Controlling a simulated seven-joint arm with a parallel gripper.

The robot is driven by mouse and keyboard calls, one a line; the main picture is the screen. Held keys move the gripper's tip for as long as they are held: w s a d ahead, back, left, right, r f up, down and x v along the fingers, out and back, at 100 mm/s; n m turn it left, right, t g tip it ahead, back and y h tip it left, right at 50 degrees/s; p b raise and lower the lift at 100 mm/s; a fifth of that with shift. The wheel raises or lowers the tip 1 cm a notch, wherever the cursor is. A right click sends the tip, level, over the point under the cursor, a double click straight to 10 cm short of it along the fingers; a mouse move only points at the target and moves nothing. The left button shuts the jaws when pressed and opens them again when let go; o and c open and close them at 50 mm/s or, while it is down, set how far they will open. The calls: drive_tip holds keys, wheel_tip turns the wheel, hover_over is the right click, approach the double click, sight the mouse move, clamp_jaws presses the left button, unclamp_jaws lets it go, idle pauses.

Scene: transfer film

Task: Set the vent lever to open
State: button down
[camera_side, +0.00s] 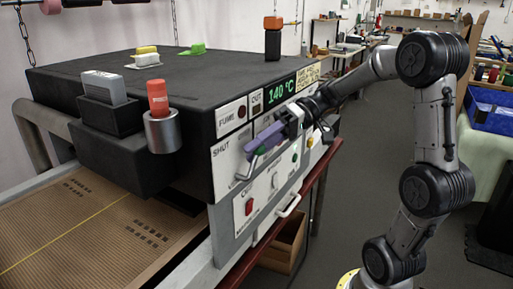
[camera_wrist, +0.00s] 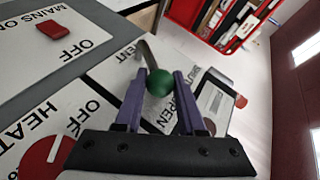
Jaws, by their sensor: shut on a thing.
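The vent lever is a bent metal rod (camera_side: 242,175) on the oven's front panel, below and right of the word SHUT. In the wrist view its green ball knob (camera_wrist: 160,84) sits between the purple fingers, with the rod rising behind it. My gripper (camera_side: 251,152) is shut on this knob; it also shows in the wrist view (camera_wrist: 158,80). In the side view the fingers hide the knob. The panel's OPEN label (camera_wrist: 185,103) is partly hidden behind the right finger in the wrist view.
The black oven (camera_side: 150,70) shows 140 °C on its display (camera_side: 281,89). A red mains switch (camera_wrist: 49,29) and a red heater knob (camera_wrist: 45,160) are near my fingers. A pull handle (camera_side: 289,206) juts out below. A conveyor (camera_side: 90,235) runs out at the left.

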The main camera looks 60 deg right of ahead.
drive_tip(key=shift+f, duration=0.1)
drive_tip(key=c, duration=0.5)
unclamp_jaws()
drive_tip(key=v, duration=1.3)
drive_tip(key=shift+s+d, duration=0.25)
drive_tip(key=shift+d, duration=0.1)
